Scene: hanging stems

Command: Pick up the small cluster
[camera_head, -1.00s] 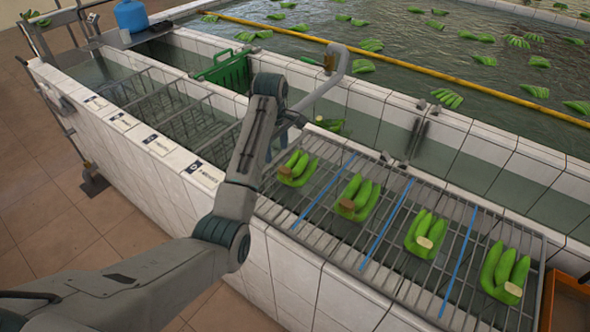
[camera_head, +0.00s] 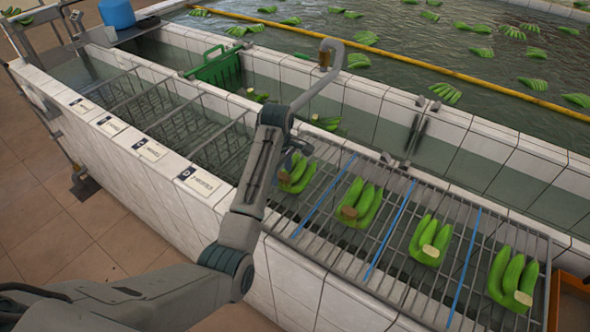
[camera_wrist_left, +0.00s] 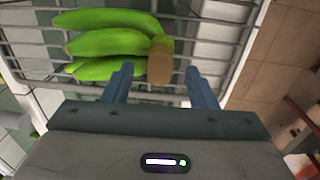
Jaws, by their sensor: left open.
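Several green banana clusters lie on a metal rack. The leftmost cluster (camera_head: 298,178) is partly covered by my left gripper (camera_head: 292,150) in the head view. In the left wrist view this cluster (camera_wrist_left: 105,43) shows three green fingers and a brown cut crown. My left gripper (camera_wrist_left: 160,84) is open, with a finger on each side of the crown end; contact cannot be told. Three other clusters lie to the right: one with a brown crown (camera_head: 365,205), one with a pale crown (camera_head: 425,240) and a larger one (camera_head: 512,277). My right gripper is not in view.
Blue strips (camera_head: 390,232) divide the rack. Empty wire-divided bays (camera_head: 170,112) lie left, beside labelled tiles (camera_head: 150,150). A green crate (camera_head: 217,68) stands behind them. A curved metal pipe (camera_head: 325,80) rises near my left arm. A water basin with floating bananas fills the back.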

